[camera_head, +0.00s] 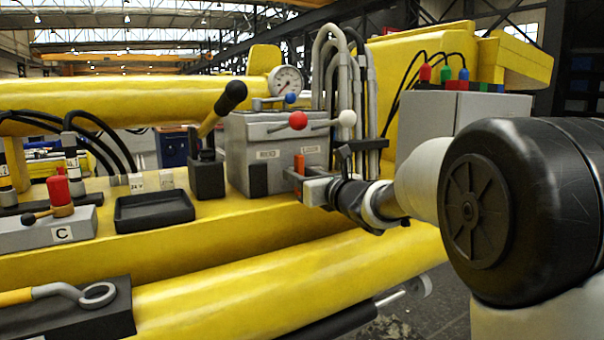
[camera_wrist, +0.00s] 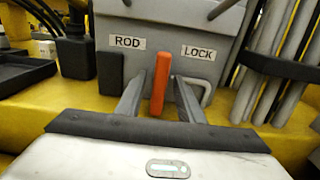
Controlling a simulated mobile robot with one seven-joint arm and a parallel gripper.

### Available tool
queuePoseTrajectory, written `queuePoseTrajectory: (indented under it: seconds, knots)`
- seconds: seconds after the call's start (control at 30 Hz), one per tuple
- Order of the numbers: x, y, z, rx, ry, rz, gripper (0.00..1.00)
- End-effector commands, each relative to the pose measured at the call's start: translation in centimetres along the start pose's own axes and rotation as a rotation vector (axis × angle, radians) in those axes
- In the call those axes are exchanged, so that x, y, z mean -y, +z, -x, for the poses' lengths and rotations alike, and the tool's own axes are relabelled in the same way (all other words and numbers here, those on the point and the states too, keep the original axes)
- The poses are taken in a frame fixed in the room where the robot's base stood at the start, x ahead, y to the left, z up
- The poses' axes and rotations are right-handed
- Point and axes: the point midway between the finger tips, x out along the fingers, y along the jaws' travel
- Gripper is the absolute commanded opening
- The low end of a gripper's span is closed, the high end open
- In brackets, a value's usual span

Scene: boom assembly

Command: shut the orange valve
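The orange valve handle (camera_wrist: 161,80) is a short flat lever on the front of a grey box (camera_wrist: 225,35), between the labels ROD and LOCK. It stands nearly upright, its top leaning slightly right in the wrist view. It also shows in the head view as a small orange piece (camera_head: 299,164) at my gripper (camera_head: 311,187). In the wrist view my gripper (camera_wrist: 159,88) is open, one finger on each side of the handle. A narrow gap shows between each finger and the handle. How deep the handle sits between the fingers is hard to tell.
Red-knobbed (camera_head: 298,120) and white-knobbed (camera_head: 347,118) levers stick out above the box. A black-and-yellow lever (camera_head: 224,107) stands to its left, near an empty black tray (camera_head: 154,209). Grey pipes (camera_head: 327,75) rise behind it. A red-topped valve (camera_head: 59,190) sits farther left on block C.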

Motion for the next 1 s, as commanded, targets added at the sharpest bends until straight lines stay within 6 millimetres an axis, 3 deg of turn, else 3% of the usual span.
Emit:
queuePoseTrajectory:
  seconds: [0.3, 0.5, 1.0]
  knots:
    - [-0.04, 0.02, -0.25, 0.001, 0.001, 0.0, 0.33]
    - [-0.03, 0.02, -0.23, 0.001, 0.0, 0.0, 0.0]
    - [0.01, -0.2, -0.2, 0.002, 0.0, -0.126, 0.0]
